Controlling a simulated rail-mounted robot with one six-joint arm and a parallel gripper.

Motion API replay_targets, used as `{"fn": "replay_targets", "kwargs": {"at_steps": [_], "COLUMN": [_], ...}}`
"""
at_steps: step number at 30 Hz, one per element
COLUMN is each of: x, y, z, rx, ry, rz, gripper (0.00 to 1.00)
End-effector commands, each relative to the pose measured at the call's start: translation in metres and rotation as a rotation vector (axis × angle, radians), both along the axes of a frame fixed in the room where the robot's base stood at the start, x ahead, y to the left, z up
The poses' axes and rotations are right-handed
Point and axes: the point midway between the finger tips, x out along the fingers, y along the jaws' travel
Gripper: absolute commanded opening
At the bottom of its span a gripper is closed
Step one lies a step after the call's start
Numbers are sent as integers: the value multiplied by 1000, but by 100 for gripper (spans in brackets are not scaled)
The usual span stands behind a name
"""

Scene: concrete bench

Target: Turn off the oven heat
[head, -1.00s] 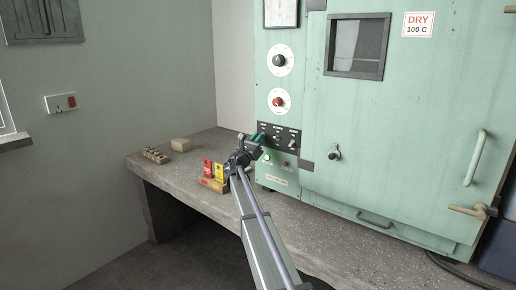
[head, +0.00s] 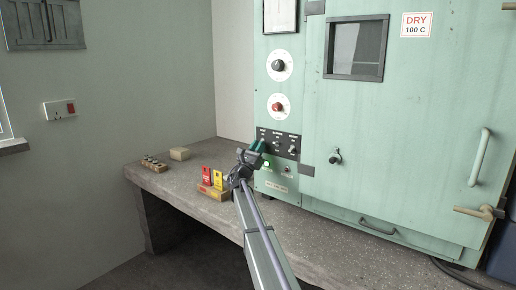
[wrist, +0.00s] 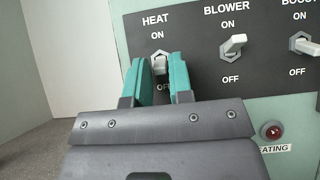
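The oven is a pale green cabinet (head: 430,130) with a black switch panel (head: 285,135) at its lower left. In the wrist view, the HEAT toggle switch (wrist: 159,64) has a white lever, with ON printed above and OFF partly hidden below. My gripper (wrist: 160,78) is open, its two green fingers on either side of this toggle. A gap shows around the lever; I cannot tell clearly which way it points. In the head view my gripper (head: 258,147) is at the panel's left end.
The BLOWER toggle (wrist: 233,45) points up, and the BOOST toggle (wrist: 305,45) is beside it. The bench's left front edge is open.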

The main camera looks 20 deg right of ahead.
Motion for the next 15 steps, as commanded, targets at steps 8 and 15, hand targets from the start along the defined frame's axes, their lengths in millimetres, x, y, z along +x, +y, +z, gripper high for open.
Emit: {"fn": "replay_targets", "kwargs": {"at_steps": [8, 15], "x": [0, -2], "y": [0, 4], "z": [0, -6], "rx": [0, 1], "ry": [0, 1], "rz": [0, 1], "gripper": [39, 39]}}
